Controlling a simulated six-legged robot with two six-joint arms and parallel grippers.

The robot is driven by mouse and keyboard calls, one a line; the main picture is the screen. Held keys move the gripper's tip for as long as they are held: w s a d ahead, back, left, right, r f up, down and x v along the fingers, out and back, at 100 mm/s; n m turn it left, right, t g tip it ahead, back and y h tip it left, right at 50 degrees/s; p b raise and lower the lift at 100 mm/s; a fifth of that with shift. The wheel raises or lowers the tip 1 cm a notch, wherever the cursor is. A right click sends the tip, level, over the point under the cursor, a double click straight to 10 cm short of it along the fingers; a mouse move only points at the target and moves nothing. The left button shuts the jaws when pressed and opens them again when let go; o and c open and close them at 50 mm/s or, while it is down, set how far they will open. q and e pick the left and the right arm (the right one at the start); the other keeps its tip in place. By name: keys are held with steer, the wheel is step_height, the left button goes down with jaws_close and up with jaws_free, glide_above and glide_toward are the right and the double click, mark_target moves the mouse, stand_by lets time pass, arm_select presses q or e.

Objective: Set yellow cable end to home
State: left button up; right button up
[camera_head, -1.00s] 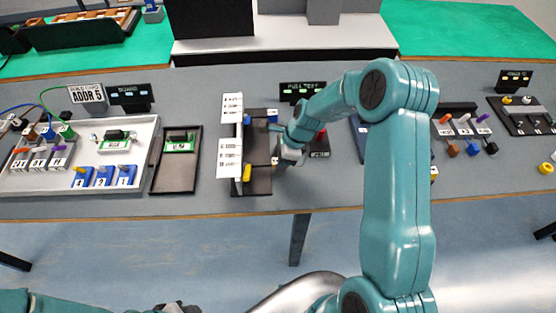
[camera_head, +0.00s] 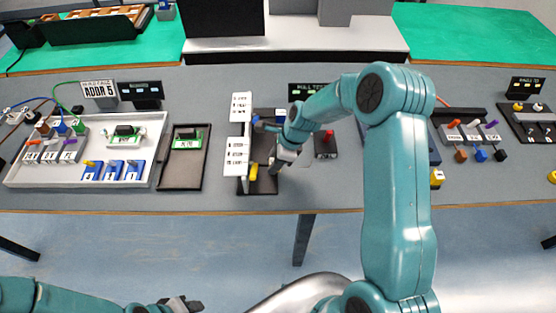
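A small yellow piece (camera_head: 254,172), probably the yellow cable end, stands at the front of a dark fixture (camera_head: 263,187) with white label cards (camera_head: 237,150). I see no cable on it clearly. My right gripper (camera_head: 279,165) is low over the right side of this fixture, just right of the yellow piece and seemingly apart from it. Its fingers are small and partly hidden, so their opening is unclear.
A white tray (camera_head: 150,165) with blue blocks (camera_head: 112,171) and a dark tray (camera_head: 183,178) stand left. A red-topped black box (camera_head: 325,146) is just right of my gripper. Coloured plugs (camera_head: 472,130) stand farther right. The table's front edge is close.

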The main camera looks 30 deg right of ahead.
steer(key=shift+o, duration=1.1)
steer(key=shift+w+a, duration=0.1)
steer(key=shift+a, duration=0.1)
steer(key=shift+w+f, duration=0.1)
steer(key=shift+d, duration=0.15)
steer(key=shift+s+d+r, duration=0.15)
steer(key=shift+s+r, duration=0.05)
steer(key=shift+r, duration=0.15)
steer(key=b+v, duration=0.1)
steer(key=v, duration=1.4)
steer(key=shift+r+b, duration=0.35)
steer(key=shift+w, duration=0.15)
